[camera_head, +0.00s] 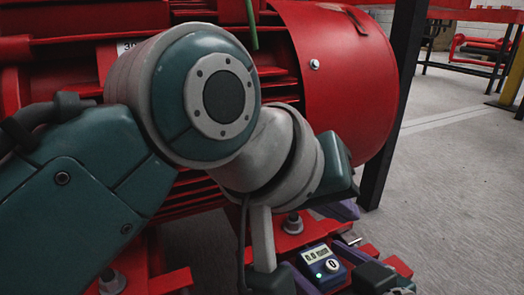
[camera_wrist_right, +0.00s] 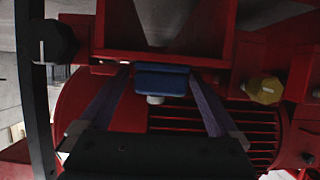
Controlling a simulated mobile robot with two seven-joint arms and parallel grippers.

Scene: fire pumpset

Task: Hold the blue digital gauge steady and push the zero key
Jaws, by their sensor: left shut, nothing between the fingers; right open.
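In the right wrist view the gauge (camera_wrist_right: 162,80) is seen edge-on, with the pale key (camera_wrist_right: 155,99) sticking out below. My right gripper (camera_wrist_right: 158,73) is open, its two purple fingers one on each side of the gauge; I cannot tell whether they touch it. My left gripper (camera_head: 344,210) is shut and empty, mostly hidden under its wrist, a little beyond the gauge; it appears apart from the key.
My left arm covers much of the head view. The large red motor (camera_head: 345,75) stands behind it, beside a black post (camera_head: 393,110). Red base parts with bolts surround the gauge. A black knob (camera_wrist_right: 57,40) and a yellow knob (camera_wrist_right: 265,90) show in the wrist view. Floor lies clear at right.

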